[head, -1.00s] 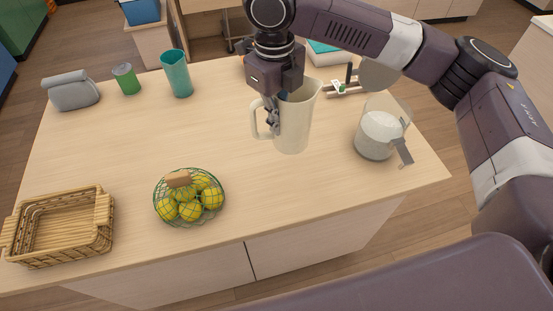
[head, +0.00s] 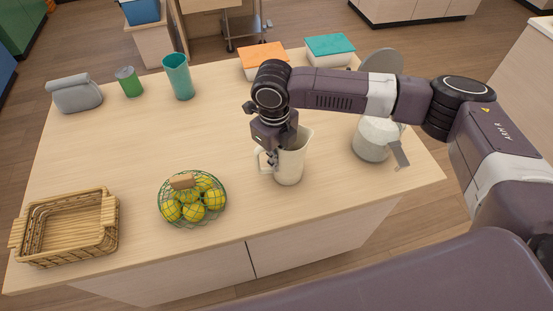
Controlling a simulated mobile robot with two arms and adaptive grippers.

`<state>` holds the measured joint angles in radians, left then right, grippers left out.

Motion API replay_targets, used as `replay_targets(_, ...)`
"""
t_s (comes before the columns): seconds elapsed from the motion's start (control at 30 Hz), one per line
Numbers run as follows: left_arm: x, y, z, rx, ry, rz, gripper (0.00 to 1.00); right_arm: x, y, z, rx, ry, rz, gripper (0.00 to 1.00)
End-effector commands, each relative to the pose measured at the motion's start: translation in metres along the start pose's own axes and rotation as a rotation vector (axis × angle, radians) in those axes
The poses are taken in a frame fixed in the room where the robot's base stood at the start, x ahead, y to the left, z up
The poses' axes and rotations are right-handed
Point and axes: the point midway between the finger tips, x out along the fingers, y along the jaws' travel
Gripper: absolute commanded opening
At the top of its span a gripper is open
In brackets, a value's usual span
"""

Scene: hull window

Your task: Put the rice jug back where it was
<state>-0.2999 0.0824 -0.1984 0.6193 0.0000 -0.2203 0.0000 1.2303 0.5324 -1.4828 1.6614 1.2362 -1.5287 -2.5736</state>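A cream pitcher (head: 292,165) is upright near the middle right of the counter, its handle (head: 262,160) toward the left. My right gripper (head: 272,160) is shut on it at the handle side, coming down from above; the fingertips are partly hidden. I cannot tell whether its base touches the counter. A clear jug with white, rice-like contents (head: 373,140) stands to its right, partly covered by my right arm; its grey handle points to the lower right. My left gripper is not in view.
A wire basket of lemons (head: 190,220) stands left of the pitcher, with a wicker basket (head: 117,225) farther left. A teal cup (head: 178,76), green cup (head: 129,82) and grey pouch (head: 74,95) are at the back left. Orange-lidded (head: 264,54) and teal-lidded (head: 330,44) boxes stand at the back.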

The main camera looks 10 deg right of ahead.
Motion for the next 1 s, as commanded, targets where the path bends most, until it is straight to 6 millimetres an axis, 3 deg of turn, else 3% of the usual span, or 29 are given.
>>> replay_targets(0.23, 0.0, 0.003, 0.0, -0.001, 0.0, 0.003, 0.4, 0.001, 0.0, 0.001, 0.0, -0.001, 0.0, 0.0)
replay_targets(0.43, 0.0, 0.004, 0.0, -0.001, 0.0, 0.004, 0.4, 0.003, 0.0, 0.0, 0.0, 0.001, 0.0, 0.21)
replay_targets(0.73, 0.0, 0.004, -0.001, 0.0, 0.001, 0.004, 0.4, 0.001, 0.0, 0.0, 0.0, 0.001, 0.0, 0.22)
replay_targets(0.87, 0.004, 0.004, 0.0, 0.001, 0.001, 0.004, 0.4, -0.008, 0.0, 0.001, 0.0, -0.001, -0.001, 0.22)
replay_targets(1.0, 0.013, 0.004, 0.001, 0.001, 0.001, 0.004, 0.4, -0.033, 0.0, 0.001, -0.001, -0.004, -0.002, 0.22)
